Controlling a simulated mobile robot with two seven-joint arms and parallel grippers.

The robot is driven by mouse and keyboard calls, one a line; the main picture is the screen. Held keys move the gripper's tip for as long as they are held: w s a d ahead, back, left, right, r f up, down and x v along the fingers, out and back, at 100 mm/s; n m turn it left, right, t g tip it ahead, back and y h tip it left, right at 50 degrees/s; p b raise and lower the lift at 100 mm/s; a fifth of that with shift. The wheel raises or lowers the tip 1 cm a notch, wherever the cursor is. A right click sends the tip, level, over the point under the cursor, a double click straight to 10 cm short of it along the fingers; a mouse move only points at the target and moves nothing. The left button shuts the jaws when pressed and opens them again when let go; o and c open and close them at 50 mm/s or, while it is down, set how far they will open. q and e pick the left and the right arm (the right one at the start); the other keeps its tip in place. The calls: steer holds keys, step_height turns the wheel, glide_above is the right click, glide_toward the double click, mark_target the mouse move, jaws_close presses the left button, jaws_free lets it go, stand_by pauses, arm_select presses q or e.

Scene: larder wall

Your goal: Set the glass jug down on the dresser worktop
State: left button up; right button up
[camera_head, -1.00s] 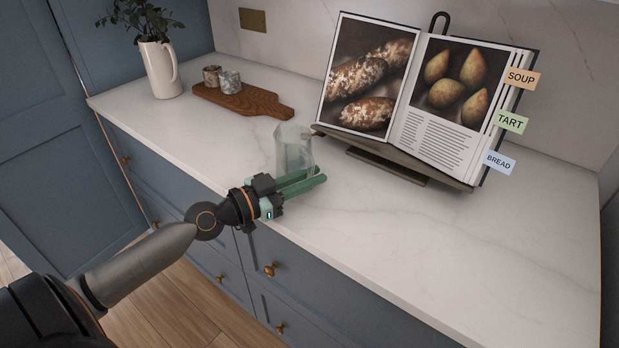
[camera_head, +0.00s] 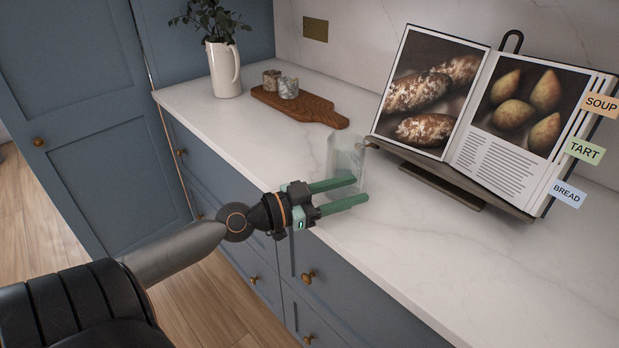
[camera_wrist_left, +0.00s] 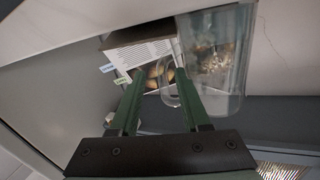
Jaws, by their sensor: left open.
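The clear glass jug (camera_head: 345,158) stands upright on the pale marble dresser worktop (camera_head: 420,245), near its front edge and left of the book stand. My left gripper (camera_head: 362,189) is open, its two green fingers apart at the jug's near side. The fingers partly cover the jug's lower part. In the left wrist view, the picture is upside down; the jug (camera_wrist_left: 222,60) is beside the right finger of my left gripper (camera_wrist_left: 160,76). The jug's handle (camera_wrist_left: 168,92) shows between the open fingers. Whether a finger touches it I cannot tell. My right gripper is out of view.
An open cookbook (camera_head: 510,125) leans on a dark stand (camera_head: 440,180) to the jug's right. A wooden board (camera_head: 318,110) with two small cups (camera_head: 287,87) lies behind. A white pitcher (camera_head: 224,70) with leaves stands at the back left. The front right worktop is clear.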

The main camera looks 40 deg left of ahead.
arm_select(q)
steer(key=b+v, duration=0.1)
steer(key=v, duration=0.2)
steer(key=b+v, duration=0.1)
steer(key=shift+s+a+f+b, duration=0.1)
steer(key=shift+s+f+b, duration=0.15)
steer(key=shift+b, duration=0.1)
steer(key=shift+b+v, duration=0.8)
steer(key=shift+v, duration=1.55)
arm_select(e)
steer(key=shift+w+a+f, duration=0.2)
steer(key=shift+a+f, duration=0.15)
steer(key=shift+f, duration=0.3)
steer(key=shift+w+a+f, duration=0.2)
steer(key=shift+a+f, duration=0.1)
steer(key=shift+f, duration=0.35)
arm_select(q)
steer(key=shift+r, duration=0.2)
arm_select(e)
steer(key=shift+w, duration=0.1)
